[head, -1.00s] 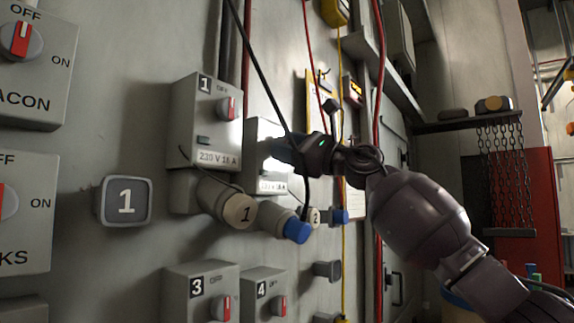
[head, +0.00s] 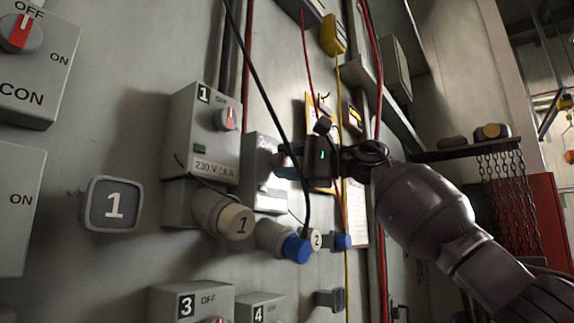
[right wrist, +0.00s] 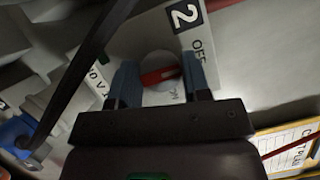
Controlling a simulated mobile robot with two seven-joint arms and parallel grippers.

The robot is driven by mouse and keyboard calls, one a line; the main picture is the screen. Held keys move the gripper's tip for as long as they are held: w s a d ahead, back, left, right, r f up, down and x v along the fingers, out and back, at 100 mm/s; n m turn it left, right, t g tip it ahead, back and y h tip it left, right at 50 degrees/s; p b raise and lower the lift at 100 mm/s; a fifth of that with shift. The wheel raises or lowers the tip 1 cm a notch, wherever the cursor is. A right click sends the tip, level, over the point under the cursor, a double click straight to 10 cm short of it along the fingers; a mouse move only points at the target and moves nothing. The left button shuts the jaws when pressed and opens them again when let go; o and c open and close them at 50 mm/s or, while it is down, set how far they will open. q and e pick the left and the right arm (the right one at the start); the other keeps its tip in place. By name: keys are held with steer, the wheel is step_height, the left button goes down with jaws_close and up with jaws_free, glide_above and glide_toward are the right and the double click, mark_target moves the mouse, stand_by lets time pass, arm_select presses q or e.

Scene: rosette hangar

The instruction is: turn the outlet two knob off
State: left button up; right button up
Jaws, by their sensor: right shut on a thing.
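The outlet two box (head: 268,202) is on the grey wall, right of outlet box 1. Its "2" label (right wrist: 185,16) and the word OFF show in the right wrist view. The outlet two knob (right wrist: 160,76), pale and round with a red bar, sits between the fingers of my right gripper (right wrist: 159,66), which is shut on it. The red bar lies nearly level in that view, with OFF to its upper right. In the head view my right gripper (head: 286,161) reaches the box from the right and hides the knob. My left gripper is not in view.
Outlet box 1 (head: 203,135) stands just left. A black cable (head: 268,90) hangs close in front of the outlet two box. Blue-capped plugs (head: 297,249) stick out below. Boxes 3 (head: 190,303) and 4 (head: 262,310) are lower down.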

stand_by(0.6)
steer(key=o, duration=0.9)
steer(key=shift+d, duration=0.1)
steer(key=v, duration=1)
steer(key=shift+d, duration=0.3)
